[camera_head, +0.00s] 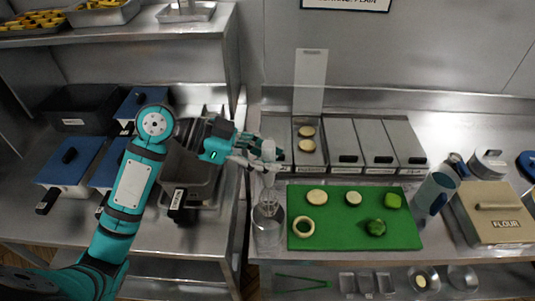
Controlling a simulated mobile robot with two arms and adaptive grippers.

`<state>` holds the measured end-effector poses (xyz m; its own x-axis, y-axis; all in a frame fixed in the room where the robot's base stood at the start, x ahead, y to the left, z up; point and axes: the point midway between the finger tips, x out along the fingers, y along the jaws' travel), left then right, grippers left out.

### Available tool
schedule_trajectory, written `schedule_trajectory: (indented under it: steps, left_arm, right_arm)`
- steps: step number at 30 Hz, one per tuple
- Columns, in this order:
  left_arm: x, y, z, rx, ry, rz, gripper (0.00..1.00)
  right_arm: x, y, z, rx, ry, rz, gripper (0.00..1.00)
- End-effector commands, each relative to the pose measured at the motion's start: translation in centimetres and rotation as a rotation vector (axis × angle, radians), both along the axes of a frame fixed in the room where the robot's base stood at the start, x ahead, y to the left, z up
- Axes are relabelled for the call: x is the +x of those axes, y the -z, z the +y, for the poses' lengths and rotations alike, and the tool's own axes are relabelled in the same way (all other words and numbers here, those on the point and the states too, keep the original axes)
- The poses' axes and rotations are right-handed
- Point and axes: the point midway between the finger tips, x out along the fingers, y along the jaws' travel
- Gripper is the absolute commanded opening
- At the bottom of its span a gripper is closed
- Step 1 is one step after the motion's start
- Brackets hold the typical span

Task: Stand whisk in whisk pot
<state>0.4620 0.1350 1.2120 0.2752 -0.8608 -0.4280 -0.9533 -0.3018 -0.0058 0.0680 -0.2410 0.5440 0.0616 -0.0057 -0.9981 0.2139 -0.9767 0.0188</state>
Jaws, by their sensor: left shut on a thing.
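My left gripper (262,160) comes in from the left and is shut on the whisk (268,178). The whisk is about upright, its pale handle end at the top and its lower part pointing down. The whisk pot (268,228) is a shiny metal cylinder standing at the left edge of the green board. The whisk's lower end is in line with the pot's mouth; I cannot tell how far inside it is. The fingers partly hide the whisk's upper part. My right gripper is not in view.
A green board (350,240) with cut vegetables lies right of the pot. Behind it is a row of lidded bins (375,142), one open. A blue-grey cylinder (434,192) and a flour box (494,214) stand right. Fryers with dark baskets (195,175) are left.

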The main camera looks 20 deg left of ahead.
Motion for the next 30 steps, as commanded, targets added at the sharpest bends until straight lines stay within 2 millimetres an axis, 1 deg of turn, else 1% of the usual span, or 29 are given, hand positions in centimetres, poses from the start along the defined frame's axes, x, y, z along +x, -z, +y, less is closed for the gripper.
schedule_trajectory:
  steps: [1,4,6,8,11,21,27,30]
  left_arm:
    - [0.0,0.9,0.0,-0.001,0.0,0.001,0.0]
    - [0.0,2.0,0.0,0.001,0.0,0.0,0.0]
    - [0.0,2.7,0.0,0.001,0.0,0.0,0.0]
    - [0.0,3.3,0.0,0.002,0.001,0.001,0.0]
    - [0.0,4.4,0.0,0.002,0.001,0.001,0.0]
    - [0.0,7.7,0.0,0.002,0.0,0.001,0.0]
    - [0.0,9.6,0.0,0.001,0.001,0.001,0.0]
    - [0.0,10.2,0.0,0.001,0.001,0.0,0.0]
  right_arm:
    - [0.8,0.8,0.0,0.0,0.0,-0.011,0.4]
    - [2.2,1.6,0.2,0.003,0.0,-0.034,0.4]
    - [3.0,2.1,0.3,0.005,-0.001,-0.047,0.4]
    - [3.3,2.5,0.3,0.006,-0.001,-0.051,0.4]
    - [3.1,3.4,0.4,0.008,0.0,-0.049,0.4]
    - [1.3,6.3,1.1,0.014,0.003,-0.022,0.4]
    - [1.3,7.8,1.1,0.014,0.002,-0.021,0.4]
    - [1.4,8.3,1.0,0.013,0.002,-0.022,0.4]
